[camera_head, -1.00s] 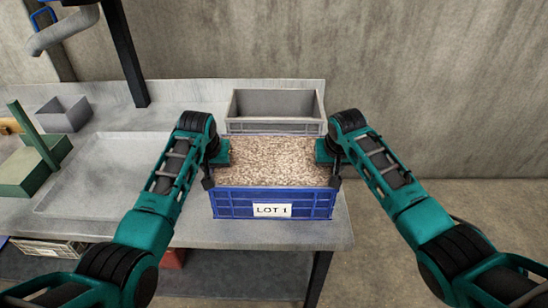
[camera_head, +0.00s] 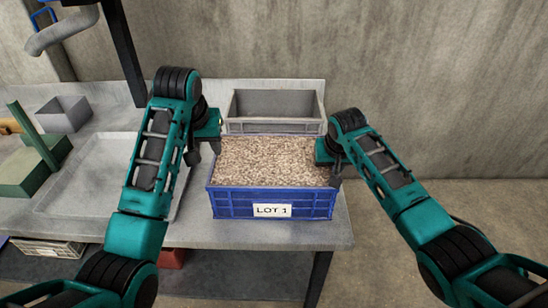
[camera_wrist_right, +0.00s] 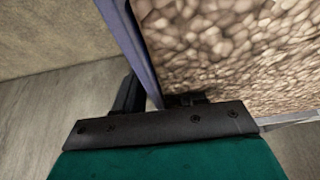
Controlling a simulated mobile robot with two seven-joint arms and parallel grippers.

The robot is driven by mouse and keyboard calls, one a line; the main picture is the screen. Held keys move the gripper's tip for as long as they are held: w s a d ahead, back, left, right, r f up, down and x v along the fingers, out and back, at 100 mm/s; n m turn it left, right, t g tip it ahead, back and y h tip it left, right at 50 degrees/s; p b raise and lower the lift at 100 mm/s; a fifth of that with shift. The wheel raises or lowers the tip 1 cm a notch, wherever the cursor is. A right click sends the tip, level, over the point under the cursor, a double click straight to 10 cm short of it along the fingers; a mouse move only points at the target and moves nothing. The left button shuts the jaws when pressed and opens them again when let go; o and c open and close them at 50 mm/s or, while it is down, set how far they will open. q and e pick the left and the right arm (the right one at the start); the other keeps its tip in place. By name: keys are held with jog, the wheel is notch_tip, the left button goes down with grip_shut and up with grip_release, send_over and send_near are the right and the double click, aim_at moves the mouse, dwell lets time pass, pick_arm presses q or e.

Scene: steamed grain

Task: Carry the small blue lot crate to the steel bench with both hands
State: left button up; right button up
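The small blue lot crate (camera_head: 235,205), labelled LOT 1 and full of pale grain (camera_head: 270,158), stands level on the grey steel bench (camera_head: 200,235) near its right end. My left gripper (camera_head: 204,152) is open and empty, up and to the left of the crate, apart from its left wall. My right gripper (camera_head: 332,168) is at the crate's right wall. In the right wrist view, the blue wall (camera_wrist_right: 128,40) runs between its fingers, with a gap beside the outer finger (camera_wrist_right: 128,95); it looks open. The inner finger is mostly hidden against the grain.
An empty grey crate (camera_head: 275,126) stands right behind the blue crate. A shallow grey tray (camera_head: 85,205) lies to the left, with a small grey bin (camera_head: 64,114) and a green device (camera_head: 25,170) beyond. A wall closes the back; floor is clear at right.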

jog(key=v, duration=1.1)
jog(key=shift+s+r, duration=0.25)
jog(key=shift+r, duration=0.1)
